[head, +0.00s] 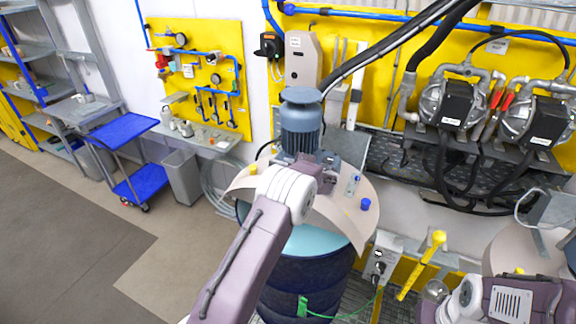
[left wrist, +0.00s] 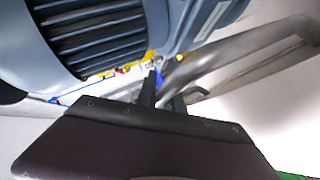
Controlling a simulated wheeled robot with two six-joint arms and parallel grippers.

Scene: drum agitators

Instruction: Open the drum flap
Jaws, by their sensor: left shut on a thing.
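A dark blue drum (head: 300,288) stands in the middle of the head view, with a beige cover (head: 352,212) and a teal surface (head: 318,241) on top. A blue-grey agitator motor (head: 302,125) rises above it and fills the upper left of the left wrist view (left wrist: 100,35). My left gripper (left wrist: 165,88) is at the cover beside the motor, shut on a grey metal handle (left wrist: 235,62). My left wrist hides part of the cover in the head view, so I cannot tell how far the flap is raised. My right gripper is not clearly visible; only right arm links show.
A yellow lever (head: 420,265) and a grey socket box (head: 383,252) are right of the drum. Pumps (head: 452,100) with black hoses hang on the right wall. A blue trolley (head: 125,130) and grey bin (head: 182,178) stand left. The floor at left is clear.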

